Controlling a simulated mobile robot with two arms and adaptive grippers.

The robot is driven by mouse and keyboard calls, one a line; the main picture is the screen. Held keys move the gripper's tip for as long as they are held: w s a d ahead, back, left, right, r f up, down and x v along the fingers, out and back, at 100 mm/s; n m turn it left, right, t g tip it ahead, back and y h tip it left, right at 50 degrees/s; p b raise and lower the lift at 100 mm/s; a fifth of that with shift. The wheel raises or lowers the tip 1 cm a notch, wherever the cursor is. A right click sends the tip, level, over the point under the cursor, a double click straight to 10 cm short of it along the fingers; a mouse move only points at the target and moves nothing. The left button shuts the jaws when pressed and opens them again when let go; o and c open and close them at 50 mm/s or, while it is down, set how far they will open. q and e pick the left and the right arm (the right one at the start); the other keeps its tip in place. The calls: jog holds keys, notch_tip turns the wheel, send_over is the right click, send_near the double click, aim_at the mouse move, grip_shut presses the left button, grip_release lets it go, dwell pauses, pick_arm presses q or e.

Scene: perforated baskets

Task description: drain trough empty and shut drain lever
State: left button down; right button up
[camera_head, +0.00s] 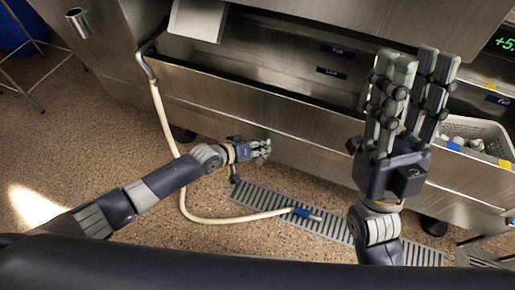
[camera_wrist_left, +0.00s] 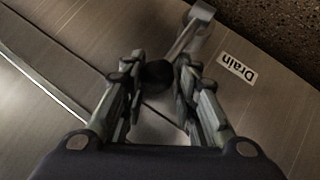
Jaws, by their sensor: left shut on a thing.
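The steel trough (camera_head: 230,108) stands across the head view. Its visible inside shows bare metal walls; I cannot tell whether any water lies at the bottom. My left gripper (camera_head: 264,150) is low at the trough's front. In the left wrist view, the left gripper (camera_wrist_left: 161,80) is shut on the dark round knob of the drain lever (camera_wrist_left: 183,43). The lever's arm runs up to a metal pivot, beside a white "Drain" label (camera_wrist_left: 237,70). My right gripper (camera_head: 418,68) is raised, fingers upward, apart and empty, in front of the trough's right part.
A pale hose (camera_head: 165,125) runs from the trough's left end to the floor, its blue-banded end on the drain grate (camera_head: 270,205). A perforated basket (camera_head: 480,127) with pale items stands at the right. A blue bin (camera_head: 15,30) is far left.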

pick_arm(q)
jog(key=shift+s+d+r, duration=0.1)
jog(key=shift+s+d, duration=0.1)
jog(key=shift+d, duration=0.35)
jog(key=c, duration=1.3)
grip_release()
jog(key=shift+s, duration=0.1)
jog(key=shift+f, duration=0.2)
jog(key=shift+s+a+f, duration=0.1)
jog(key=shift+a, duration=0.15)
jog(key=v, duration=1.2)
